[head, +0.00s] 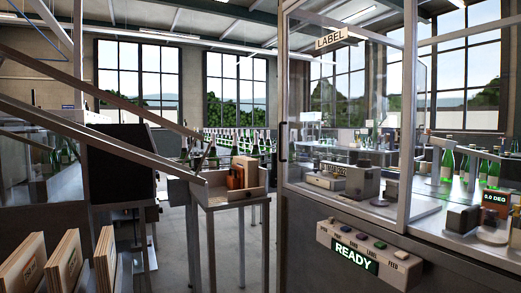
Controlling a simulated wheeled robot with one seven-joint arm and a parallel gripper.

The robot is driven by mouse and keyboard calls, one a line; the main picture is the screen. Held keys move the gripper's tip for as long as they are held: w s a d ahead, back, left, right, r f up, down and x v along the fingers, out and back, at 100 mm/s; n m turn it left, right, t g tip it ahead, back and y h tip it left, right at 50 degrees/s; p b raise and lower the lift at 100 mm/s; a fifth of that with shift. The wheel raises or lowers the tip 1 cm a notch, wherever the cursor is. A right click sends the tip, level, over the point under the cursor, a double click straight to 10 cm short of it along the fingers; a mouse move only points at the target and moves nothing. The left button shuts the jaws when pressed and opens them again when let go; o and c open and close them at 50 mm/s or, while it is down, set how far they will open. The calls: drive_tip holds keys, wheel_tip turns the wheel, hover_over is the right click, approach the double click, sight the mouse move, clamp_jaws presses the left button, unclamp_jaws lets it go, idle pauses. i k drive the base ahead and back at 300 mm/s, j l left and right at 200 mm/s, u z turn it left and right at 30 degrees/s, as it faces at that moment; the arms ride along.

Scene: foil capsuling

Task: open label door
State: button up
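The label door is a clear glass panel in a pale metal frame (283,95) on the machine at the right of the head view. A white LABEL sign (331,38) hangs near its top. A dark upright handle (284,141) sits on the left edge of the frame. The door appears closed, though its seam is too small to tell surely. Behind the glass stand label equipment (361,182) and small boxes. My gripper is not in view.
A control box (356,254) reading READY juts out below the door. A small table (225,200) with a wooden box (242,173) stands left of the machine. Sloping rails (105,100) cross the left side. Wooden crates (65,262) stand at lower left. Floor shows between.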

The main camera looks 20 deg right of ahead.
sight(399, 227)
drive_tip(key=i+z, duration=0.4)
drive_tip(key=i+j+z, duration=0.2)
drive_tip(key=z, duration=0.15)
drive_tip(key=i+j, duration=0.2)
drive_tip(key=i, duration=0.15)
drive_tip(key=i+j, duration=0.15)
drive_tip(key=i, duration=0.25)
drive_tip(key=i+j, duration=0.2)
drive_tip(key=i, duration=0.15)
drive_tip(key=z, duration=0.05)
